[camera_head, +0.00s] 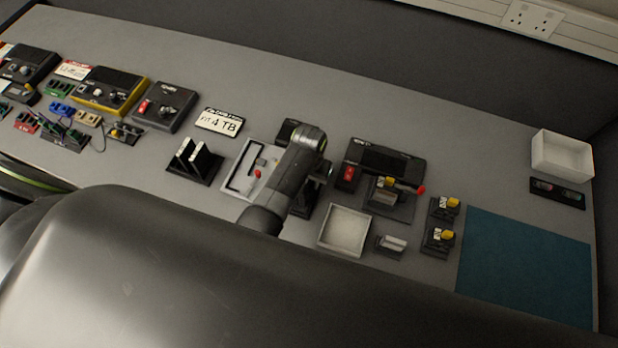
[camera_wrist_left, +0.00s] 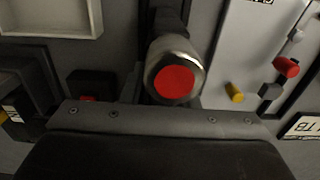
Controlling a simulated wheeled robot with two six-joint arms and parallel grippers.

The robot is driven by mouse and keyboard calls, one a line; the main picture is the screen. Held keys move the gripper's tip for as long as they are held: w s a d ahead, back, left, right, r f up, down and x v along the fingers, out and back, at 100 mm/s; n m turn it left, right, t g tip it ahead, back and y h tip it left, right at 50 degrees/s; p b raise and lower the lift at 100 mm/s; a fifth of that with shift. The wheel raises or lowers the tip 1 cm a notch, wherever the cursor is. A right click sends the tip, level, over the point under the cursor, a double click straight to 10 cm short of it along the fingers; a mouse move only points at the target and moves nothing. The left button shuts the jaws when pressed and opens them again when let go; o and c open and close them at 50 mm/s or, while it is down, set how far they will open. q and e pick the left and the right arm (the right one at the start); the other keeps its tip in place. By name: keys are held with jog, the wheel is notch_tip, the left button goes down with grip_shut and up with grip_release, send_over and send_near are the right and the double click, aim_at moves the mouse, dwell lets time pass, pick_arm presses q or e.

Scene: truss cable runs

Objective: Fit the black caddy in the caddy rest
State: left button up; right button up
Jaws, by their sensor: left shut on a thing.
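My left gripper (camera_head: 318,172) hangs over the middle of the bench, between the light grey panel and the box with the red switch. It is shut on a dark thing (camera_head: 304,203), which looks like the black caddy. The wrist hides most of it, and I cannot tell whether it touches anything below. In the left wrist view, a dark tube with a metal collar and a red end (camera_wrist_left: 175,84) fills the middle and hides the jaws. A black stand with upright white-edged plates (camera_head: 194,162) is to the left. I cannot tell which fixture is the caddy rest.
A light grey panel (camera_head: 238,182) with a red knob lies just left of my gripper. A black box with a red switch (camera_head: 385,158), an open white tray (camera_head: 325,244) and small black fixtures (camera_head: 439,240) are on the right. A teal mat (camera_head: 525,265) is clear.

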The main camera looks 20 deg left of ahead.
dwell(0.3)
pick_arm(q)
jog(key=shift+f, duration=0.3)
jog(key=o, duration=1.4)
jog(key=shift+c, duration=0.2)
jog(key=shift+r, duration=3.75)
